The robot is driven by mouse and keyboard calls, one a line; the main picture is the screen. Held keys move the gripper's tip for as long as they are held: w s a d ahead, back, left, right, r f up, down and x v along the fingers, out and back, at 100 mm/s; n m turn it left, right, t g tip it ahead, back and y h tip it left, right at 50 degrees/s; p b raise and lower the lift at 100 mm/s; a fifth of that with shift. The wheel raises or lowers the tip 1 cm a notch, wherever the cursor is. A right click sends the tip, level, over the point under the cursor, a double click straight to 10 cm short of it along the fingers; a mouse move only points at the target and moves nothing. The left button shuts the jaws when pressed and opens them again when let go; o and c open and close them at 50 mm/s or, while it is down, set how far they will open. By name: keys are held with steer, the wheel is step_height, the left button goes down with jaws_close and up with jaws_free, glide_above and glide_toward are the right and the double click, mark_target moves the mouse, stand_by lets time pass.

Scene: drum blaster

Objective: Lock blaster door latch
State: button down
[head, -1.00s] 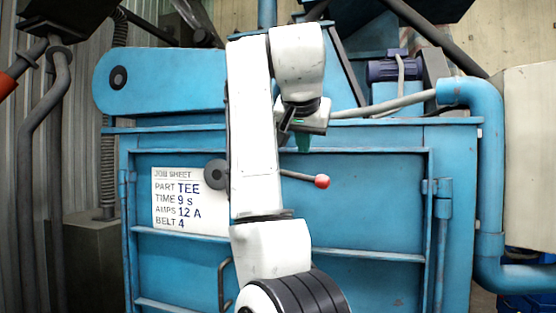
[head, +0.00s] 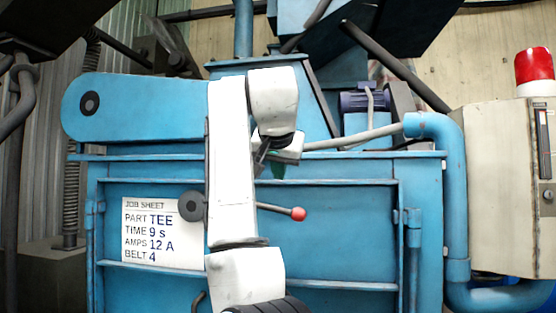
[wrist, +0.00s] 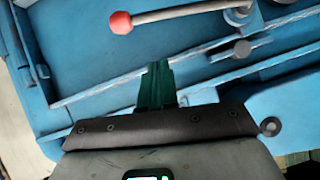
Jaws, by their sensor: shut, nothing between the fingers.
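The blaster door latch is a grey lever with a red ball knob (head: 298,214), pivoting on a dark round hub (head: 191,206) on the blue door (head: 340,235). The lever lies nearly level, knob to the right and slightly lower. My arm hides its middle in the head view. My gripper (head: 278,172), with green fingers, is above and a little left of the knob, near the door's top edge. In the wrist view the fingers (wrist: 156,85) are shut and empty, apart from the lever. The red knob (wrist: 121,22) shows beyond them, upper left.
A job sheet (head: 163,232) is on the door's left part. A blue pipe (head: 456,200) runs down the right side, beside a beige cabinet (head: 500,190) with a red beacon (head: 534,70). A grey pipe (head: 350,137) crosses behind my gripper.

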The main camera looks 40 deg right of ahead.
steer(key=w+d+f+p, duration=0.2)
steer(key=w+d+f, duration=0.1)
steer(key=f, duration=0.3)
steer(key=shift+w+f+p, duration=0.3)
steer(key=shift+w+f, duration=0.05)
steer(key=shift+w, duration=0.25)
steer(key=shift+d, duration=0.1)
